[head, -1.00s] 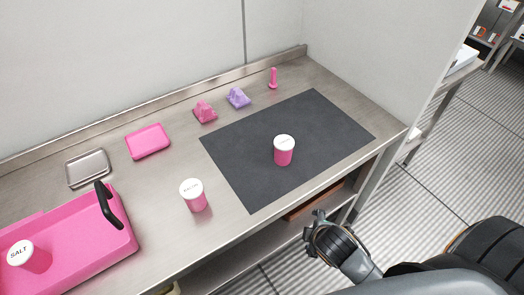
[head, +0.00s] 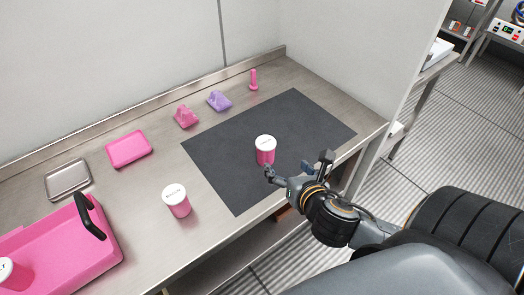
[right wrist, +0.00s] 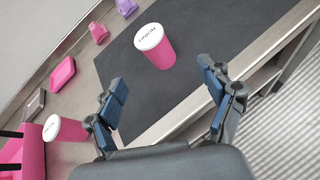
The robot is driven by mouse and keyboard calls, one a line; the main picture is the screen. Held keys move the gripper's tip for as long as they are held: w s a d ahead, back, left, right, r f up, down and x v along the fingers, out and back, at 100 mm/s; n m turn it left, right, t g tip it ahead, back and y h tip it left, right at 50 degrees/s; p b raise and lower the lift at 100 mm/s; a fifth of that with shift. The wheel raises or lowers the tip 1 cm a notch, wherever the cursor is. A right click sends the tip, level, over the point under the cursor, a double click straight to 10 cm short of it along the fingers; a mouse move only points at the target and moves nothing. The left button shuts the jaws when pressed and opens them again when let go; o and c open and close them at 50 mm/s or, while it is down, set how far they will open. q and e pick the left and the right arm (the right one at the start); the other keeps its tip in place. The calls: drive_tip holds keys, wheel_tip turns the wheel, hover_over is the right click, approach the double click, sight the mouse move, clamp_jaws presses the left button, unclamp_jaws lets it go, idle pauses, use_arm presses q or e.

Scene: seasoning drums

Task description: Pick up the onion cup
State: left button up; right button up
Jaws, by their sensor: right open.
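A pink cup with a white lid (head: 265,151) stands upright on the dark mat (head: 225,165); its small label looks like onion but is hard to read. It also shows in the right wrist view (right wrist: 159,50), ahead of the fingers. My right gripper (head: 297,166) is open and empty at the mat's front edge, just right of and nearer than this cup. In the right wrist view the blue-padded fingers (right wrist: 160,85) are spread apart, with the cup beyond them. My left gripper is out of view.
A similar cup (head: 177,202) stands left of the mat. A pink crate (head: 75,245) with a black handle holds another cup (head: 12,274) at the left.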

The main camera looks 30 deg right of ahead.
drive_tip(key=r+n, duration=0.2)
drive_tip(key=n, duration=0.1)
drive_tip(key=t, duration=0.1)
approach(266, 141)
drive_tip(key=x, duration=0.4)
drive_tip(key=shift+w+f+p, duration=0.1)
drive_tip(key=shift+w+p, duration=0.25)
drive_tip(key=shift+w, duration=0.1)
drive_tip(key=shift+p+x, duration=0.4)
drive_tip(key=shift+x, duration=2.25)
drive_tip(key=shift+s+f, duration=0.15)
drive_tip(key=c, duration=1.3)
